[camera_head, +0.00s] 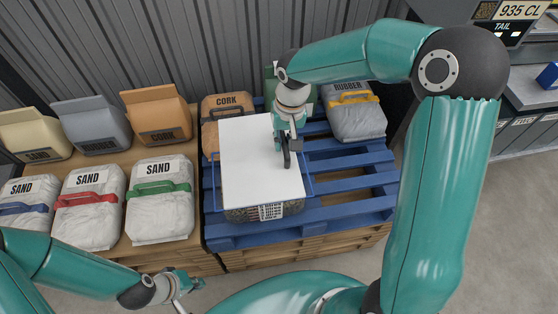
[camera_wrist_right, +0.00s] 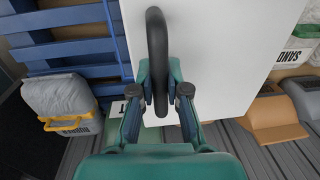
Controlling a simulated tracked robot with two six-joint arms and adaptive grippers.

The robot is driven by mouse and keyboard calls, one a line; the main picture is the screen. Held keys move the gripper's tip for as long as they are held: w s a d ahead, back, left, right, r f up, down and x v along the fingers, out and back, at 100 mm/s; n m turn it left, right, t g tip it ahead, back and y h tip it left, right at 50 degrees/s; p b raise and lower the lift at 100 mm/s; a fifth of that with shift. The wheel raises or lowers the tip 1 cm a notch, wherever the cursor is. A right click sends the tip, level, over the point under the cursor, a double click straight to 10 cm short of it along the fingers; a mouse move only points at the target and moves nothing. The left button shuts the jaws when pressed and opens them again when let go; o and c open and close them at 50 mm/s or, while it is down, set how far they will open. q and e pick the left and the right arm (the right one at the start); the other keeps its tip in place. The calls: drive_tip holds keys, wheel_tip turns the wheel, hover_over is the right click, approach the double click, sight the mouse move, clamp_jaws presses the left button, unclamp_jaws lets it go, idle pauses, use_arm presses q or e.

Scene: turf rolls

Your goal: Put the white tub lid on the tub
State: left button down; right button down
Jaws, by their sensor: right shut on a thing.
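The white lid (camera_head: 250,165) is a flat rectangular panel with a black bar handle (camera_head: 286,152). My right gripper (camera_head: 287,136) is shut on that handle. In the right wrist view the handle (camera_wrist_right: 157,45) runs between the fingers of my right gripper (camera_wrist_right: 160,95), with the white lid (camera_wrist_right: 215,55) behind it. The tub (camera_head: 270,211) lies under the lid, and its near end with a barcode label and dark contents shows below the lid's near edge. I cannot tell whether the lid touches the tub. My left gripper (camera_head: 187,292) is low at the front, its fingers apart and empty.
The tub is on a blue slatted pallet (camera_head: 345,212). Cork (camera_head: 228,103) and rubber (camera_head: 355,115) bags stand behind it. Sand bags (camera_head: 160,200) and others fill the wooden platform at left. A corrugated wall is behind. Bare slats lie to the tub's right.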

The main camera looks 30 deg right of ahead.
wheel_tip(320, 180, down, 8)
drive_tip(key=shift+f, duration=0.25)
drive_tip(key=c, duration=1.2)
unclamp_jaws()
drive_tip(key=shift+r, duration=0.1)
drive_tip(key=r, duration=0.8)
drive_tip(key=d+r, duration=0.1)
drive_tip(key=r, duration=0.3)
drive_tip(key=shift+s, duration=0.15)
